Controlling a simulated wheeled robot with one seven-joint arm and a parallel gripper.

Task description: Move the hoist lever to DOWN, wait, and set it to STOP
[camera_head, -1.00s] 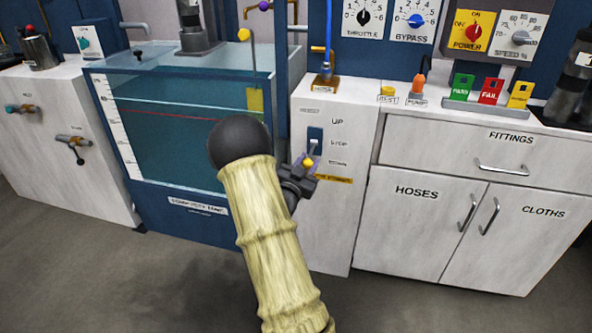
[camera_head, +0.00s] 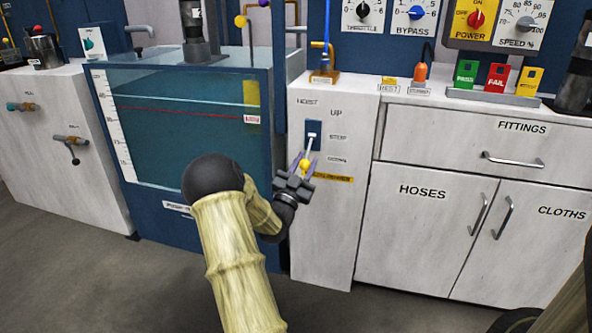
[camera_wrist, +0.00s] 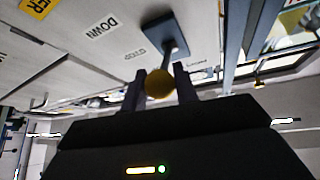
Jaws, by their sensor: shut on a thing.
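The hoist lever (camera_head: 309,148) has a pale shaft and a yellow knob (camera_head: 305,165). It comes out of a blue plate (camera_head: 313,130) on the white cabinet front and slants downward in the head view. Labels beside it read UP, STOP and DOWN from top to bottom; the knob appears near the height of the DOWN label (camera_head: 337,160). My gripper (camera_head: 303,168) is shut on the knob. In the wrist view the yellow knob (camera_wrist: 160,84) sits between both fingers, and the DOWN label (camera_wrist: 102,27) shows beside the plate (camera_wrist: 165,35).
A glass-fronted tank (camera_head: 180,130) with a red line and a yellow tag stands left of the hoist cabinet (camera_head: 335,230). Drawers and doors (camera_head: 440,200) are to the right. Pass and fail blocks (camera_head: 480,78) stand on the counter. The floor in front is clear.

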